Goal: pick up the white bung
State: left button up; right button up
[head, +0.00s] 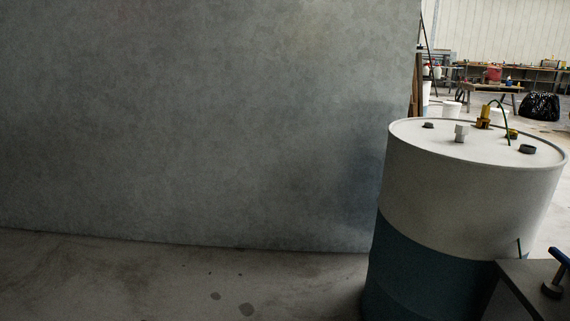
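A small white bung (461,133) stands upright on the pale top of a drum (405,139), left of the middle of the lid. Nothing touches it that I can see. Neither of my grippers shows in the head view.
The lid also bears a yellow fitting (483,117) with a thin dark cable, a dark cap (428,125) and a dark ring (527,149). A dark table corner (530,282) stands front right. A large grey wall-like surface (200,120) fills the left; bare floor (130,280) lies below it.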

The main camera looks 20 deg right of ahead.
aim_at(461, 129)
jog(key=i+j+z, duration=0.15)
jog(key=z, duration=0.35)
jog(key=i+j+z, duration=0.15)
jog(key=z, duration=0.3)
jog(key=i+j+z, duration=0.1)
jog(key=j+z, duration=0.15)
jog(key=z, duration=0.25)
